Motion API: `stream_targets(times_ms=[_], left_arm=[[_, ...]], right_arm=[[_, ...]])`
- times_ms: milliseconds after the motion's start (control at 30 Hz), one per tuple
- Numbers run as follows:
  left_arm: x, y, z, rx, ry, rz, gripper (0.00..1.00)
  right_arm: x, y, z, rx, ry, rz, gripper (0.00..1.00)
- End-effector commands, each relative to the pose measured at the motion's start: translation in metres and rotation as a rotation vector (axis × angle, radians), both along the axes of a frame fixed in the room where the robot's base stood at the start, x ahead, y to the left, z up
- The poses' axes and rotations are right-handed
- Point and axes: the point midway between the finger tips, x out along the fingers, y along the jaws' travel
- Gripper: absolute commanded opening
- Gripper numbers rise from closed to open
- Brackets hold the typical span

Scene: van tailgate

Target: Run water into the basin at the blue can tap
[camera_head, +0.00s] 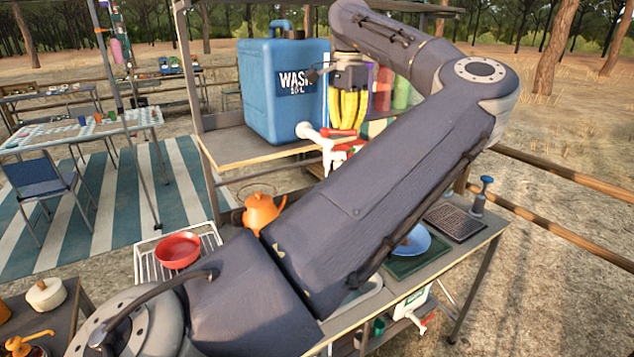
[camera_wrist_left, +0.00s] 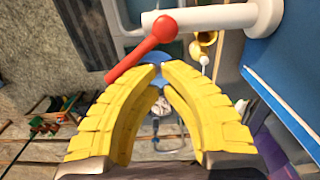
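The blue can (camera_head: 283,85), lettered WASH, stands on a wooden shelf. Its white tap (camera_head: 312,131) has a red lever (camera_head: 338,133). In the left wrist view the white tap (camera_wrist_left: 215,18) comes out from the can (camera_wrist_left: 285,70), and the red lever (camera_wrist_left: 140,52) slants down to the left. My left gripper (camera_head: 346,128) hangs beside the can, just above the tap. Its yellow fingers (camera_wrist_left: 163,72) come together at the tips with nothing held, close to the lever; I cannot tell whether they touch it. A grey rim (camera_head: 368,292), perhaps the basin, is mostly hidden behind my arm. No water is visible.
Below the shelf (camera_head: 240,150) is a counter with an orange kettle (camera_head: 262,212), a red bowl (camera_head: 178,250) on a rack and a blue plate (camera_head: 412,241). Coloured bottles (camera_head: 384,90) stand behind the gripper. My left arm covers much of the counter.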

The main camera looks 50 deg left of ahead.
Motion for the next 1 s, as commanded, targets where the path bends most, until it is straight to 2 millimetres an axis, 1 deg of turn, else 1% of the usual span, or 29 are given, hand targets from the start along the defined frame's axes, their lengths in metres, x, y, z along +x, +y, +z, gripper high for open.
stream_targets(times_ms=[167, 400, 600, 1000], left_arm=[[0.0, 0.0, 0.005, 0.0, -0.001, -0.001, 0.0], [0.0, 0.002, 0.03, 0.0, -0.002, -0.001, 0.0], [0.0, 0.004, 0.044, 0.0, 0.0, 0.0, 0.0], [0.0, 0.003, 0.046, 0.0, 0.0, 0.001, 0.0]], right_arm=[[0.0, 0.0, 0.0, 0.0, 0.0, 0.0, 0.44], [0.0, 0.0, 0.0, 0.0, 0.0, 0.0, 0.44], [0.0, 0.0, 0.0, 0.0, 0.0, 0.0, 0.44], [0.0, 0.0, 0.0, 0.0, 0.0, 0.0, 0.44]])
